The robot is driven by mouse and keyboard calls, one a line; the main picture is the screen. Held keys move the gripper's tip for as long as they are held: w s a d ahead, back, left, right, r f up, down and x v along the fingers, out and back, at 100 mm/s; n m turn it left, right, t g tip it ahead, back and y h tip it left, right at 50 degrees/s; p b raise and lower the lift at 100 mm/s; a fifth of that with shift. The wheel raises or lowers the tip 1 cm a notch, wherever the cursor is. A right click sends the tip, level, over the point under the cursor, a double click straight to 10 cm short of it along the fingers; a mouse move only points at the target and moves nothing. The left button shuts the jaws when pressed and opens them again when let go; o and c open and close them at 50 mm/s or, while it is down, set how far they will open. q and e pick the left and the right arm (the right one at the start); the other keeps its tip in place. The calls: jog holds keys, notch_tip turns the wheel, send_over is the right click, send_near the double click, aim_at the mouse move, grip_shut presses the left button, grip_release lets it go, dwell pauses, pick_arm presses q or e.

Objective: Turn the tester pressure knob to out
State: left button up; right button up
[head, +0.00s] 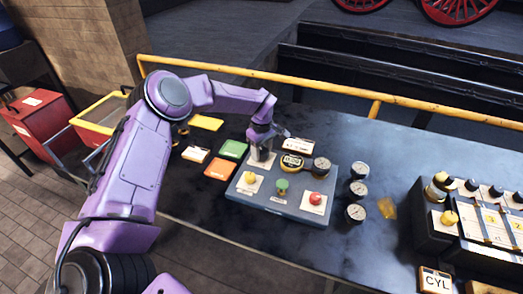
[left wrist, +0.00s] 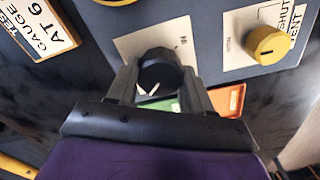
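The tester (head: 275,205) is a blue-grey panel on the dark table, with several knobs and a gauge. My left gripper (head: 262,158) reaches down over its far left corner. In the left wrist view, a black knob (left wrist: 160,72) with a white pointer mark sits on a pale label plate, which I take as the pressure knob. My left gripper (left wrist: 160,85) has one finger on each side of it, with no clear gap between fingers and knob. The pointer's mark faces the lower part of the picture. The label is mostly unreadable. My right gripper is not in view.
A yellow knob (left wrist: 269,45) on a SHUT/VENT plate is beside the black knob; green (head: 282,187) and red (head: 316,198) knobs are farther along. Loose gauges (head: 356,212) stand right of the tester. Green and orange cards (head: 220,169) lie left of it.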

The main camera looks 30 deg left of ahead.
pick_arm(q)
jog(key=shift+f, duration=0.15)
jog(key=n+b, duration=0.2)
jog(key=n, duration=0.1)
jog(key=shift+f+b, duration=0.15)
jog(key=shift+b, duration=0.25)
jog(key=n+b, duration=0.3)
jog(key=n, duration=0.3)
jog(key=shift+s+n+b, duration=0.1)
jog(key=shift+n+b, duration=0.2)
jog(key=n+b, duration=0.3)
jog(key=n, duration=0.3)
jog(key=n+b, duration=0.3)
jog(key=n, duration=0.3)
jog(key=shift+s+d, duration=0.1)
jog(key=o, duration=1)
jog(key=shift+o, duration=0.2)
